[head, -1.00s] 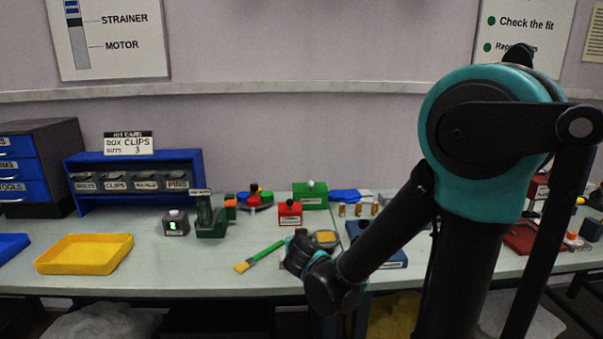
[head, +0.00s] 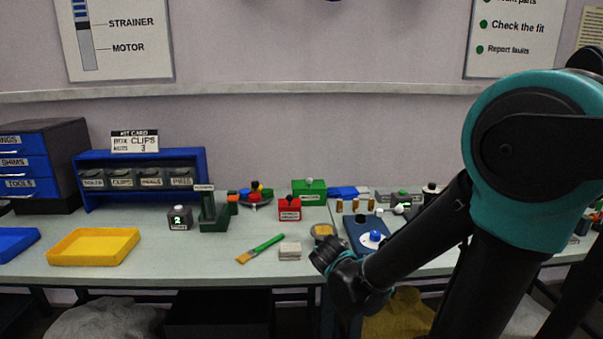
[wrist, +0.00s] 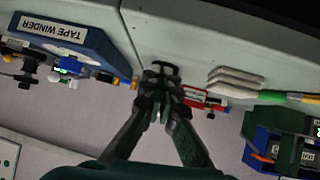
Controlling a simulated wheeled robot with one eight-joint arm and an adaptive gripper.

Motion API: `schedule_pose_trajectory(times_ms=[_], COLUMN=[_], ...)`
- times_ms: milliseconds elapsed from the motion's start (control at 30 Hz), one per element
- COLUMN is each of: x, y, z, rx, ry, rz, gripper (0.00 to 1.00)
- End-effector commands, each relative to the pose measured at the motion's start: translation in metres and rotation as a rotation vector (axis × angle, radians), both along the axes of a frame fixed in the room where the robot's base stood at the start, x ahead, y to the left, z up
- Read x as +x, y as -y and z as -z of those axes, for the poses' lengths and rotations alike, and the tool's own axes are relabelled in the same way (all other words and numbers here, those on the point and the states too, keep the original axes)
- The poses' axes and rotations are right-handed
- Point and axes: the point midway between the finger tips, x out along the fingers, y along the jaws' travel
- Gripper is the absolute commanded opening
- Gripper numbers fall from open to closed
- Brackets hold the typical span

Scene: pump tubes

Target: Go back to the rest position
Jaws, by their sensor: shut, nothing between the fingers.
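My gripper (wrist: 160,75) shows in the wrist view with its two dark fingers together and nothing between them. It is over the front part of the bench. In the head view the wrist of my arm hangs near the bench's front edge, and the fingers cannot be made out there. My teal and black arm fills the right side of the head view.
On the bench are a yellow tray (head: 92,247), a green-handled brush (head: 262,249), a small pale stack (head: 290,251), a red box (head: 290,209) and a blue tape winder (wrist: 75,40). My arm covers part of the right side.

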Motion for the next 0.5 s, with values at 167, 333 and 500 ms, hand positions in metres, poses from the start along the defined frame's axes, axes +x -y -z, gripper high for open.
schedule_pose_trajectory(times_ms=[167,333,500], x=[-0.030,-0.082,-0.137], y=[0.047,0.090,0.107], z=[0.020,0.047,0.070], rx=[-0.018,-0.007,0.047], ry=[-0.132,-0.319,-0.482], rz=[0.050,0.071,0.032], gripper=[0.00,0.00,0.00])
